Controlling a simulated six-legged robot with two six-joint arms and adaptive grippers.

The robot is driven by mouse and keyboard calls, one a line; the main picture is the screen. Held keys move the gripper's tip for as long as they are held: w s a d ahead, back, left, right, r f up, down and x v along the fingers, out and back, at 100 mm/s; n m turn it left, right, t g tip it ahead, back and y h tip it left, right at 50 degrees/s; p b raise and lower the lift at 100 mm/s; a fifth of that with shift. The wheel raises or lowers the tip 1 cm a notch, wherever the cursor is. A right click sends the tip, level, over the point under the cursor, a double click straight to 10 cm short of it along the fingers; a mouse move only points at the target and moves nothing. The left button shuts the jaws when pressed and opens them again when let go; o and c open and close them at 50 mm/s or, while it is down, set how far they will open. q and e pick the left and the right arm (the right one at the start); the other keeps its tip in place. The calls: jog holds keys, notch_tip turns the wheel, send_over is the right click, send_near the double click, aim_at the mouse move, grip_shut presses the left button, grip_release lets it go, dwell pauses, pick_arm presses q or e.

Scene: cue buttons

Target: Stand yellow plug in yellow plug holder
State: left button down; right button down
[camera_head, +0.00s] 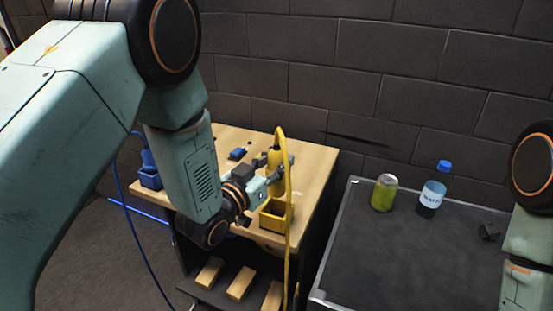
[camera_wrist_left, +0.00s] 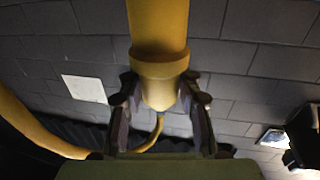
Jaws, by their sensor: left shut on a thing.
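The yellow plug (camera_head: 274,186) is upright above the wooden table, with a yellow cable (camera_head: 288,225) looping over its top and hanging down the front. My left gripper (camera_head: 277,171) is shut around the plug's body. In the left wrist view the yellow plug (camera_wrist_left: 160,75) sits between both fingers of my left gripper (camera_wrist_left: 160,100). The yellow plug holder (camera_head: 275,221) is directly below the plug near the table's front right edge. I cannot tell whether the plug's lower end is inside the holder or just above it. My right gripper is not in view.
A blue holder (camera_head: 150,180) with a blue plug (camera_head: 149,159) stands at the table's left, and a small blue object (camera_head: 238,154) lies farther back. A dark cart (camera_head: 400,260) at right bears a green can (camera_head: 384,193) and a water bottle (camera_head: 432,193).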

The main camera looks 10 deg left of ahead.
aim_at(276, 195)
pick_arm(q)
jog(key=shift+d+f+b, duration=0.15)
jog(key=shift+f+b, duration=0.75)
jog(key=shift+f, duration=0.45)
jog(key=shift+f+b, duration=0.6)
jog(key=shift+f, duration=0.2)
jog(key=shift+f+b, duration=1.75)
jog(key=shift+f, duration=0.45)
jog(key=shift+f+b, duration=0.45)
jog(key=shift+f, duration=0.15)
jog(key=c, duration=0.8)
grip_release()
jog(key=shift+s, duration=0.1)
jog(key=v, duration=1.2)
